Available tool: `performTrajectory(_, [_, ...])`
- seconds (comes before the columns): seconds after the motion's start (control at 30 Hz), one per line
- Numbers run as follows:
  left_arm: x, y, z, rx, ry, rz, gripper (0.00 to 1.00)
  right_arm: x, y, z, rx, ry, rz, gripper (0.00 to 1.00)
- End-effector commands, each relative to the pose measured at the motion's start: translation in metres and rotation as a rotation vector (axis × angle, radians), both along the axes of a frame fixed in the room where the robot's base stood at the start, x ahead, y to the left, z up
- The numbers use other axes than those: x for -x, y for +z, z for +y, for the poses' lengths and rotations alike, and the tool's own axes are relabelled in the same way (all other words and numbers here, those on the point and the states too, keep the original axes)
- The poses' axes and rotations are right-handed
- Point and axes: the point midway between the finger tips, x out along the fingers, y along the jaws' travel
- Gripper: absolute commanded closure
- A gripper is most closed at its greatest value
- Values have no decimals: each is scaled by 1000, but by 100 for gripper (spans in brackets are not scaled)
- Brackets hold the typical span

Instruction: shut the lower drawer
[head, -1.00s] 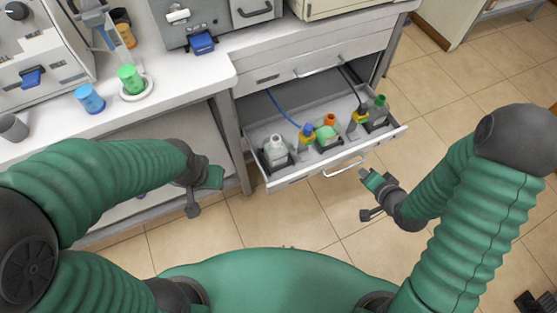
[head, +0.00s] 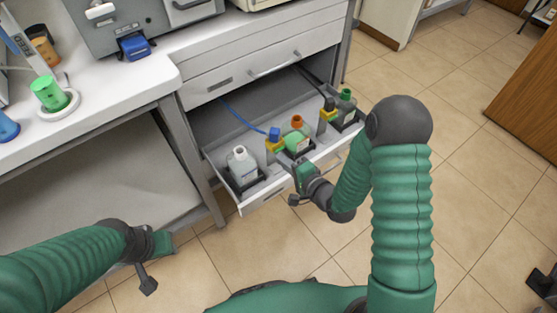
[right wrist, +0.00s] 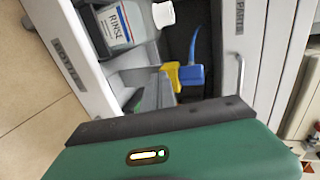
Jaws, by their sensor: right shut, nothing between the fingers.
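The lower drawer (head: 262,199) is pulled out and shows its inside, with several bottles in it. In the right wrist view its front (right wrist: 88,85) carries a grey label, and a "RINSE" bottle (right wrist: 122,25) stands behind it. My right gripper (head: 299,168) is shut and empty, close to the drawer front's top edge near the middle; I cannot tell whether it touches. My right arm hides part of the front and most of its handle. My left gripper (head: 155,262) hangs low at the left, apart from the drawer; its jaws are unclear.
A shut upper drawer (head: 215,88) with a bar handle (head: 275,66) is above. A blue tube (head: 243,118) runs into the lower drawer. Tiled floor (head: 460,150) is open at right.

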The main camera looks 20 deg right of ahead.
Motion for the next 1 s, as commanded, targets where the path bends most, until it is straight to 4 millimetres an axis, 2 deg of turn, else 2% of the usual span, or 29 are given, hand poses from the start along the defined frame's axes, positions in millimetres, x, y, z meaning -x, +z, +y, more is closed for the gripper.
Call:
performTrajectory(0.1, [0,-8,0,0,0,0,64,-15,-1,6,1,2,-1,100])
performTrajectory(0.2, [0,-9,0,0,0,0,64,-22,0,8,0,1,-1,100])
performTrajectory(0.73, [0,-7,0,0,0,0,64,-30,1,11,0,0,-1,100])
performTrajectory(0.87, [0,-4,0,0,0,0,64,-44,2,16,0,0,-3,100])
performTrajectory(1.0, [0,0,0,0,0,0,64,-69,3,25,0,-1,-4,100])
